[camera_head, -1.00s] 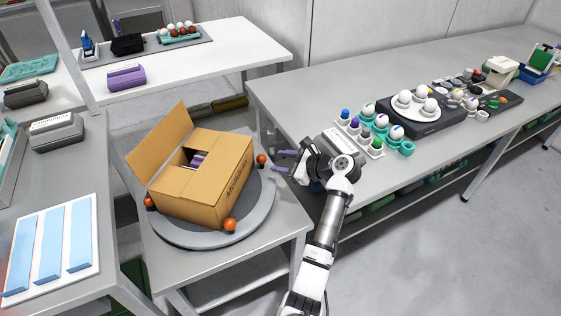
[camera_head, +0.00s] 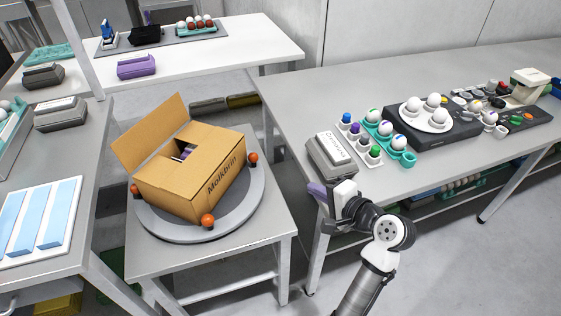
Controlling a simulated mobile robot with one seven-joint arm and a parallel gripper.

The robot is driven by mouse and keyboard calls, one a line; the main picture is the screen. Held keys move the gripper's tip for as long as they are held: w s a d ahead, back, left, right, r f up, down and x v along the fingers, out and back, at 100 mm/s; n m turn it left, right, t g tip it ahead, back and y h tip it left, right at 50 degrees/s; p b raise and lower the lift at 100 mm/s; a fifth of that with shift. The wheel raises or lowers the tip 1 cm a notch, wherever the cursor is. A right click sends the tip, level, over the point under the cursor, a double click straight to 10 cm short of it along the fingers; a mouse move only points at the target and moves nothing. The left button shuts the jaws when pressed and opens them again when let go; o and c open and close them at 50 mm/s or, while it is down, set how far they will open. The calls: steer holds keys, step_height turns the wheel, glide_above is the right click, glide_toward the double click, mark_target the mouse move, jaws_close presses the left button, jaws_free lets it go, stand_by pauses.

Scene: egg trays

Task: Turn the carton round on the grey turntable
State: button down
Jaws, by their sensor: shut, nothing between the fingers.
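The open cardboard carton (camera_head: 182,191) sits on the grey turntable (camera_head: 243,208). One flap (camera_head: 152,132) stands up at its back left, and lettering shows on its right side. Purple items show inside, partly hidden. Orange knobs stand on the turntable rim at the right (camera_head: 253,158), front (camera_head: 207,221) and left (camera_head: 135,190). My gripper (camera_head: 317,191) is shut and empty, with purple fingers. It is right of the turntable, by the right bench's near edge, apart from carton and knobs.
A grey box (camera_head: 332,154) lies on the right bench (camera_head: 289,105) close behind my gripper. Cups and eggs stand beyond it. The left bench (camera_head: 91,180) stands close to the turntable's table (camera_head: 270,232). Floor is clear at the right.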

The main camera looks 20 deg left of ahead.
mark_target(256, 158)
steer(key=p+x, duration=0.4)
steer(key=x, duration=2)
steer(key=shift+s+a+r, duration=0.1)
